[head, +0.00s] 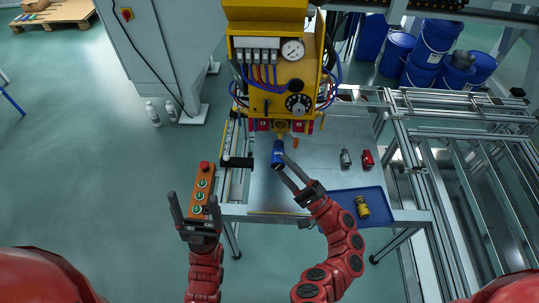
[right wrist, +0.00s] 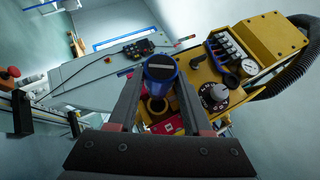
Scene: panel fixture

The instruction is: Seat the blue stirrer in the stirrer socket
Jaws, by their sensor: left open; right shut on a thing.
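The blue stirrer (head: 277,153) is held in my right gripper (head: 282,164), just in front of the yellow machine. In the right wrist view the blue stirrer (right wrist: 160,67) stands between the two finger ends, its round end with a pale bar facing the camera. A brass ring (right wrist: 156,107), which looks like the stirrer socket, shows just below it in that view. In the head view a yellow-brass fitting (head: 282,127) sits under the machine, just beyond the stirrer. The gap between them is hard to judge. My left gripper (head: 195,208) is open and empty, beside the orange button box.
The yellow machine (head: 275,70) with gauge and hoses overhangs the table (head: 320,158). Grey (head: 346,159) and red (head: 368,158) pieces stand to the right. A yellow piece (head: 362,206) lies in the blue tray (head: 347,199). The orange button box (head: 202,186) is at the left edge.

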